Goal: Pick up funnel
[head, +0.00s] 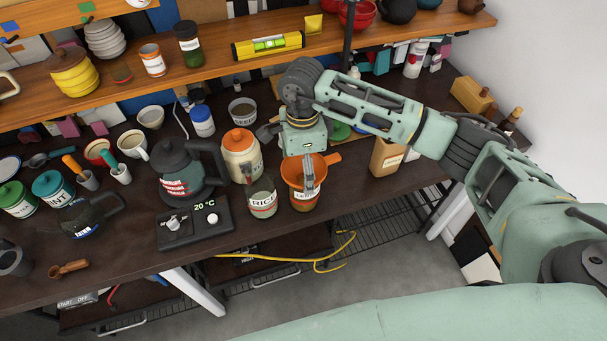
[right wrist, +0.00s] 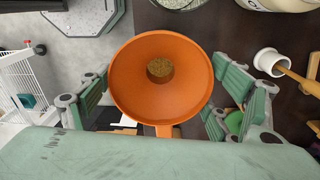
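The orange funnel (head: 297,178) sits upright in the mouth of a glass jar (head: 304,201) near the front edge of the dark worktop. Its short handle points to the back right. In the right wrist view, the funnel (right wrist: 130,80) shows its wide cone from above, with brown contents visible through its hole. My right gripper (head: 309,172) is over the funnel, pointing down. In the right wrist view, its green fingers stand apart on the left and right of the cone, with gaps visible. My left gripper is not in view.
A rice jar (head: 262,201) stands close left of the funnel's jar, with an orange-lidded canister (head: 242,155) behind it. A dark kettle (head: 180,172) and a scale (head: 196,224) are further left. A wooden shelf (head: 215,57) with items runs above the worktop.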

